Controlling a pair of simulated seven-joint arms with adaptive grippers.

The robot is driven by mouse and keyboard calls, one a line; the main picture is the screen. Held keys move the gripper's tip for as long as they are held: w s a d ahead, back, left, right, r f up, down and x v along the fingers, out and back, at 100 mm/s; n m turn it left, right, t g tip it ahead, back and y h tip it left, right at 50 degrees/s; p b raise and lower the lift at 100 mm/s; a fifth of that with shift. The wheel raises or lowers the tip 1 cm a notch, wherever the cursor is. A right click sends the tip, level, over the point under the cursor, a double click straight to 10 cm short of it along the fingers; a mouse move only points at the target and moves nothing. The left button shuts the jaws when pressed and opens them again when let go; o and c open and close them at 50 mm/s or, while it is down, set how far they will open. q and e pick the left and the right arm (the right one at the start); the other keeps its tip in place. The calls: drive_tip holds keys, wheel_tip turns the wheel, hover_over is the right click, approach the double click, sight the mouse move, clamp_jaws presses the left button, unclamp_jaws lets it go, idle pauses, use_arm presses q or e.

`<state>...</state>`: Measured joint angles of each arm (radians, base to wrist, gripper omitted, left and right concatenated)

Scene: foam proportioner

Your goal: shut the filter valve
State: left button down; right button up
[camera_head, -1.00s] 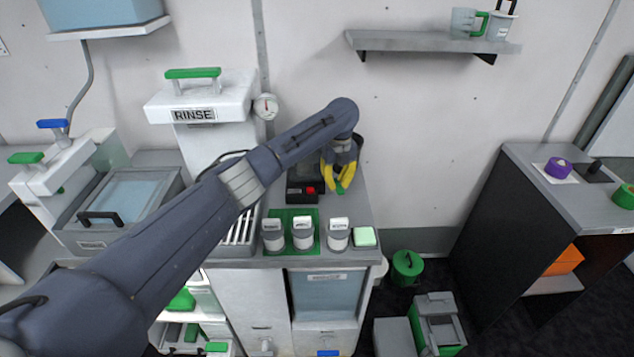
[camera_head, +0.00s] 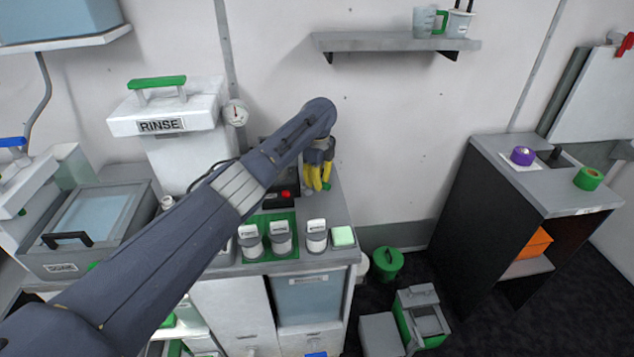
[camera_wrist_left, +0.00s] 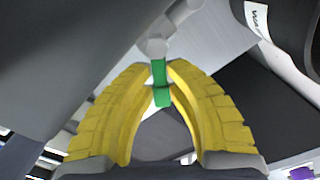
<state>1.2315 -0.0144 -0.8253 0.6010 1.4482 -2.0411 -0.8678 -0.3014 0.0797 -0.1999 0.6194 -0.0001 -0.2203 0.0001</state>
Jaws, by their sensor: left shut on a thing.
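My left gripper (camera_head: 319,184) has yellow fingers and reaches down at the back right of the counter, beside a dark box with a red button. In the left wrist view, the gripper (camera_wrist_left: 160,72) has its fingertips closed on a green lever (camera_wrist_left: 160,84). The lever joins a pale round pipe fitting (camera_wrist_left: 156,46), which I take to be the filter valve. Only a small green spot shows at the fingertips in the head view, and the arm and fingers hide the rest of the valve there. My right gripper is not in view.
Several white-capped jars (camera_head: 281,238) and a pale green sponge (camera_head: 342,236) stand along the counter's front. The RINSE unit (camera_head: 168,115) stands behind my arm. A green bin (camera_head: 387,263) is on the floor.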

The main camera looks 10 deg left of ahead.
use_arm(q)
drive_tip(key=shift+f, duration=0.1)
idle(0.4)
drive_tip(key=c, duration=1.3)
unclamp_jaws()
wheel_tip(320, 180, up, 12)
drive_tip(key=shift+c, duration=0.4)
